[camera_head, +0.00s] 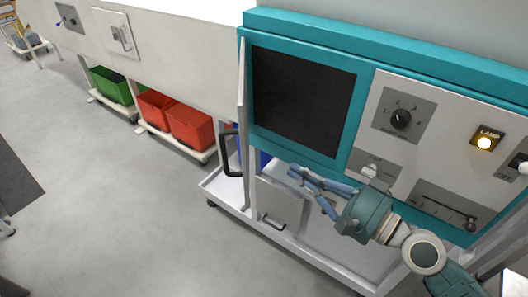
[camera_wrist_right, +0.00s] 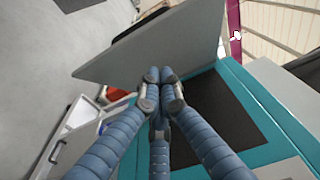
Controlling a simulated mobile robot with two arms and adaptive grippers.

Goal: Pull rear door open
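A thin grey door (camera_head: 243,110) stands swung out from the left edge of the teal cabinet (camera_head: 365,100), seen nearly edge-on, with a black handle (camera_head: 230,152) on its left side. The dark interior or panel (camera_head: 300,95) behind it is uncovered. In the right wrist view the grey door (camera_wrist_right: 165,45) spans the top, beyond the fingertips. My right gripper (camera_head: 298,174) is below the dark area, to the right of the door. Its blue fingers (camera_wrist_right: 160,82) converge with nothing visible between them. I cannot tell whether they touch the door. My left gripper is not in view.
A smaller grey panel with a handle (camera_head: 280,205) sits low on the cabinet's base. A white control panel with a rotary knob (camera_head: 401,119) and lit lamp (camera_head: 484,143) is at right. Red bins (camera_head: 190,126) and a green bin (camera_head: 112,86) are at left. Front floor is clear.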

